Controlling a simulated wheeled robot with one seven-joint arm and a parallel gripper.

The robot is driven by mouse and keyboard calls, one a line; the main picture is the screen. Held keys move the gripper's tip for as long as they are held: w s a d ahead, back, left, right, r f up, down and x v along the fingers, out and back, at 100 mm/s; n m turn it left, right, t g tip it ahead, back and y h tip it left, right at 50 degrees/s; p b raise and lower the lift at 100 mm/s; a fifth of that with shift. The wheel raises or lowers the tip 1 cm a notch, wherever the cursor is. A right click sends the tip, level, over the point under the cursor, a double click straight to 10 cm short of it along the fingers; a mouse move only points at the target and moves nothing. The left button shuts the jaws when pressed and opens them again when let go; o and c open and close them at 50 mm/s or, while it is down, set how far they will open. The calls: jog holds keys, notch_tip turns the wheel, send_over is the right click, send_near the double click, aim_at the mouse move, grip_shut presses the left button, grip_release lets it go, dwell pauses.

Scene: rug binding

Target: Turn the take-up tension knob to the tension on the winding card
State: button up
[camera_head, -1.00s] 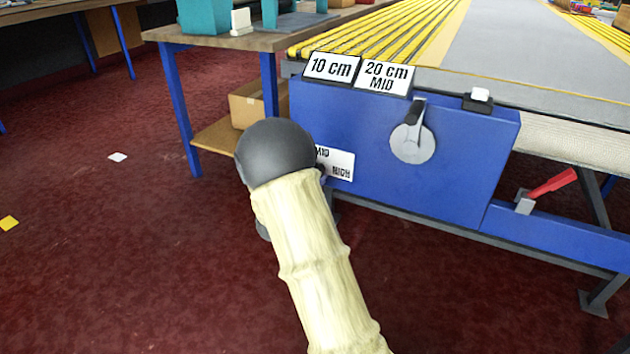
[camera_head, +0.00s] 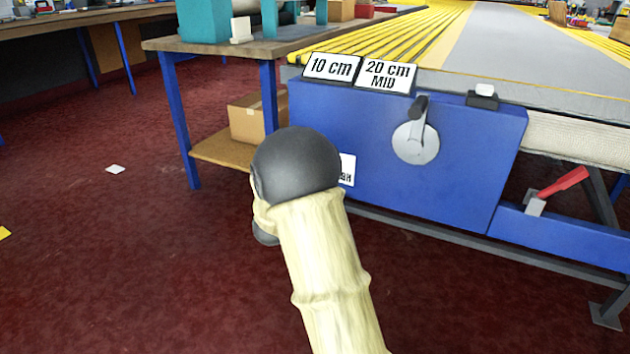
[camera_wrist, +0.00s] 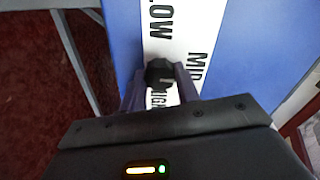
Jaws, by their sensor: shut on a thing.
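The black take-up tension knob (camera_wrist: 160,73) sits on a white scale plate (camera_wrist: 197,25) in the wrist view. The plate reads LOW, MID and a partly covered HIGH. My gripper (camera_wrist: 160,85) is shut on the knob, one finger on each side. I cannot tell which mark the knob points to. In the head view my arm hides the knob and gripper, and only a right-hand strip of the scale plate (camera_head: 347,170) shows. The winding card (camera_head: 386,76) on top of the blue panel reads "20 cm MID". A card (camera_head: 331,68) beside it reads "10 cm".
The blue panel (camera_head: 460,170) carries a grey disc with a dark-handled lever (camera_head: 416,142). A red-handled lever (camera_head: 563,183) is at the right. A wooden bench (camera_head: 250,47) with blue legs stands at the left, a cardboard box (camera_head: 248,120) on its lower shelf. Open red carpet lies left.

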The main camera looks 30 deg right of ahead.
jog(key=shift+a+f, duration=0.1)
jog(key=o, duration=1)
jog(key=shift+c, duration=0.2)
jog(key=p+v, duration=0.6)
jog(key=v, duration=1.1)
jog(key=shift+s+a, duration=0.15)
